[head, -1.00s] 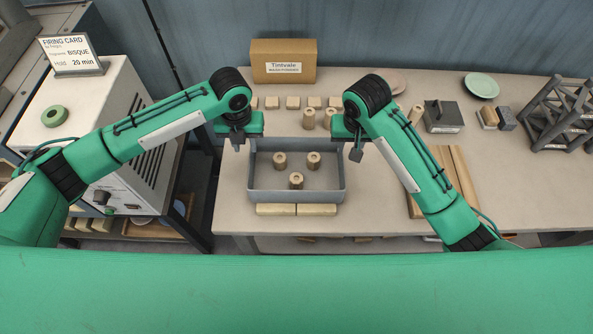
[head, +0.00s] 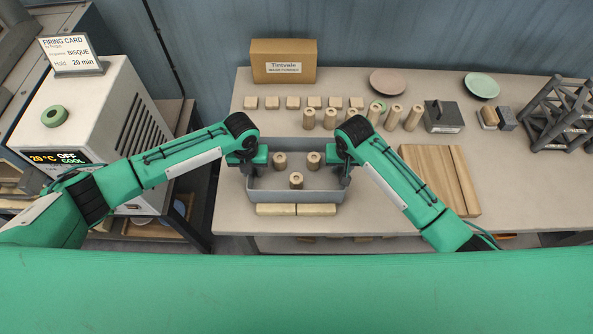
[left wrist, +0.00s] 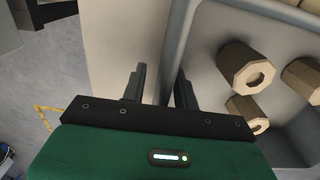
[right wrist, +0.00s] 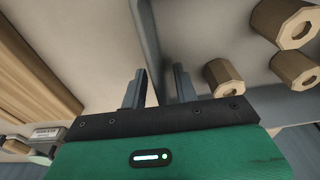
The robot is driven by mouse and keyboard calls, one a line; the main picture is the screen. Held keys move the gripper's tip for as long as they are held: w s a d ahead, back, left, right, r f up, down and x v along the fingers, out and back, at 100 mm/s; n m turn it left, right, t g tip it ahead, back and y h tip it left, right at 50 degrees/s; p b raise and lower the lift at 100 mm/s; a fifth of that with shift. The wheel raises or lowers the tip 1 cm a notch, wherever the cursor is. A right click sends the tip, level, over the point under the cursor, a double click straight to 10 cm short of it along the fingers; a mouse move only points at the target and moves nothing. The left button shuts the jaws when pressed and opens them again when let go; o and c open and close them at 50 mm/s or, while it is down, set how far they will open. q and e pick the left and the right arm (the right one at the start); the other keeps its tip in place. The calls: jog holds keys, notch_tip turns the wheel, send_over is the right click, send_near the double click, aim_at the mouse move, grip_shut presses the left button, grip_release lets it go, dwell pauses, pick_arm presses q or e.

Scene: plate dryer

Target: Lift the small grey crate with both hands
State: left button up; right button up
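The small grey crate (head: 318,197) sits on the table with three octagonal tan posts in it, one of them the front post (head: 296,181). My left gripper (head: 246,171) is at the crate's left wall. In the left wrist view its fingers (left wrist: 160,90) are apart, with the crate's wall (left wrist: 178,52) running between them. My right gripper (head: 345,178) is at the right wall. In the right wrist view its fingers (right wrist: 158,90) are apart on either side of the wall (right wrist: 150,40). The arms hide parts of the crate's side walls in the head view.
Two tan bars (head: 296,210) lie before the crate at the table's front edge. Several blocks and posts (head: 331,118) stand behind it, with a cardboard box (head: 283,62) further back. Wooden boards (head: 440,180) lie to the right. A white kiln (head: 85,115) stands left.

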pick_arm(q)
grip_shut()
pick_arm(e)
grip_shut()
dwell(1.3)
